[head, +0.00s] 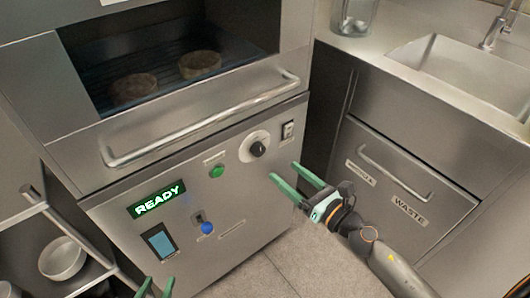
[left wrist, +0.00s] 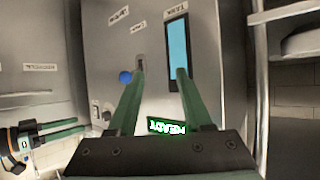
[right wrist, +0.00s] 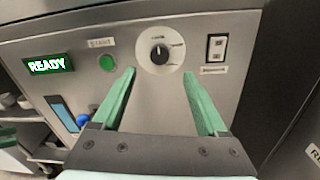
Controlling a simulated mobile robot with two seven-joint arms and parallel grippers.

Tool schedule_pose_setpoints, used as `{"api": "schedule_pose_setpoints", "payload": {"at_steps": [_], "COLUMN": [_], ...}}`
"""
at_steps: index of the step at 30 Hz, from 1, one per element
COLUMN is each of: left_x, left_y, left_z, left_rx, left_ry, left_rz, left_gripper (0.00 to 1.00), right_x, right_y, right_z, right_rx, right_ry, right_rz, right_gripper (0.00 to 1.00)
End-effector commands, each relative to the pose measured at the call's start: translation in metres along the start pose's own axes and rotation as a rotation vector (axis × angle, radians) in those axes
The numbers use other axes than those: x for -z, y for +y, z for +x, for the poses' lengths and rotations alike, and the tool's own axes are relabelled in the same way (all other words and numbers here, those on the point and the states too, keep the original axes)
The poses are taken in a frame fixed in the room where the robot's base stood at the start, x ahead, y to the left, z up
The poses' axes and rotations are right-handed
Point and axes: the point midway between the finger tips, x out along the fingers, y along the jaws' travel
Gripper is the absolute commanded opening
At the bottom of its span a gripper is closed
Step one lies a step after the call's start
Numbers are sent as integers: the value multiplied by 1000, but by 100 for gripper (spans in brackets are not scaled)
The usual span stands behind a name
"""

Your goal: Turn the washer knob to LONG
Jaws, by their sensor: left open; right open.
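The washer knob (head: 257,149) is a small black dial on a round white plate, on the steel front panel below the long handle. In the right wrist view the knob (right wrist: 159,52) stands between and beyond my fingertips, its marker pointing roughly up; the labels around it are too small to read. My right gripper (head: 297,180) is open and empty, right of and below the knob, apart from it. My left gripper (head: 156,287) is open and empty at the bottom edge of the head view; in the left wrist view its fingers (left wrist: 160,72) face the lower panel.
A green READY display (head: 157,201), a green button (head: 217,171), a blue-tipped lever (head: 206,228) and a rocker switch (head: 288,130) share the panel. A waste drawer (head: 400,185) stands at right, shelves with bowls (head: 62,258) at left.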

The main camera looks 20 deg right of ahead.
Motion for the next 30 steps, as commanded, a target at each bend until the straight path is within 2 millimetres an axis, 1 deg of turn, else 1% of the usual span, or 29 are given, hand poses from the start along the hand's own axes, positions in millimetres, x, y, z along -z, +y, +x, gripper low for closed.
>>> {"api": "schedule_pose_setpoints", "payload": {"at_steps": [3,8,12,18,22,30], "left_x": [-25,-59,-59,-58,-58,-59], "left_y": [5,13,14,14,14,14], "left_z": [-3,-10,-11,-11,-11,-11], "left_rx": [-11,-26,-28,-29,-29,-29], "left_ry": [-99,-228,-236,-236,-235,-236], "left_rz": [-29,-65,-67,-67,-67,-67], "left_gripper": [50,50,50,50,50,50], "right_x": [-3,-3,-2,0,0,0], "right_y": [0,1,0,0,0,0], "right_z": [16,42,64,85,90,90], "right_rx": [0,0,1,1,0,0], "right_ry": [-2,-2,-2,-1,0,0], "right_rz": [0,1,3,3,2,3], "right_gripper": [76,76,76,76,76,76]}}
